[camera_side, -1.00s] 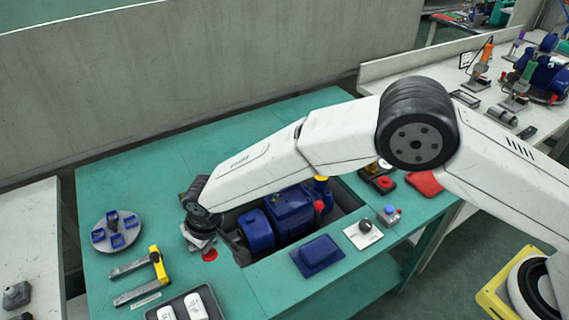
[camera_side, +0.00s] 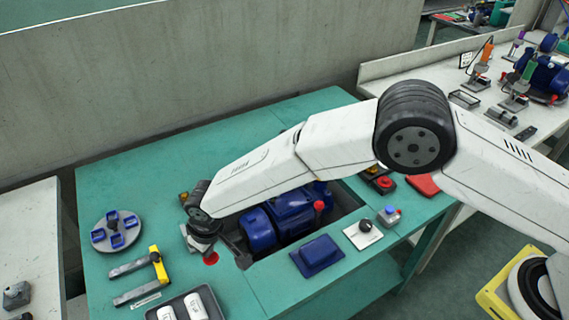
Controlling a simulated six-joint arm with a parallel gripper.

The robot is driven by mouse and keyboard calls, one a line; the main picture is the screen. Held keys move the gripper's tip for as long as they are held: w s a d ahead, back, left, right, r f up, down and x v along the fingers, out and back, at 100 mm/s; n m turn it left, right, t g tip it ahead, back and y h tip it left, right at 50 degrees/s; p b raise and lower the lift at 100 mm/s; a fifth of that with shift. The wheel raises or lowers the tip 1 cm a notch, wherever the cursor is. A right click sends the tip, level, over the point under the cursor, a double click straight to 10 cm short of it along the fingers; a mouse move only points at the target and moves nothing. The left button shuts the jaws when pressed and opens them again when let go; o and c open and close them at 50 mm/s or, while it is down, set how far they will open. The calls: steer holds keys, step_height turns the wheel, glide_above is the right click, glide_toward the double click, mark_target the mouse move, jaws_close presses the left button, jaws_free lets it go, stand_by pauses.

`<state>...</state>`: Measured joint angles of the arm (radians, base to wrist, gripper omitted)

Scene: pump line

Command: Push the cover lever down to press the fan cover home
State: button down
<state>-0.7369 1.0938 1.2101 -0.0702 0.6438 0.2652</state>
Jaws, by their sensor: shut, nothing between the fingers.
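The blue motor (camera_side: 292,212) lies in the cutout of the green bench, with a rounded blue end part (camera_side: 258,230), possibly the fan cover, towards my gripper. A dark bar (camera_side: 236,248) stands at that end; it may be the cover lever, but I cannot tell for sure. My gripper (camera_side: 203,246) is shut and empty, low over the bench just left of the bar. My wrist hides part of this area, so I cannot tell whether the gripper touches anything. A small yellow part (camera_side: 184,197) shows behind my wrist.
A round grey plate (camera_side: 116,230) with blue parts, a yellow-handled tool (camera_side: 158,264) and a tray (camera_side: 188,305) lie at left and front. A blue block (camera_side: 318,254), a black knob on a white plate (camera_side: 364,227) and a red button (camera_side: 384,182) are right of the cutout.

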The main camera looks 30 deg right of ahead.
mark_target(212, 259)
steer(key=shift+s+f, duration=0.35)
steer(key=shift+f, duration=0.55)
stand_by(0.7)
steer(key=shift+s+f, duration=0.15)
steer(key=shift+f, duration=1.1)
stand_by(1.6)
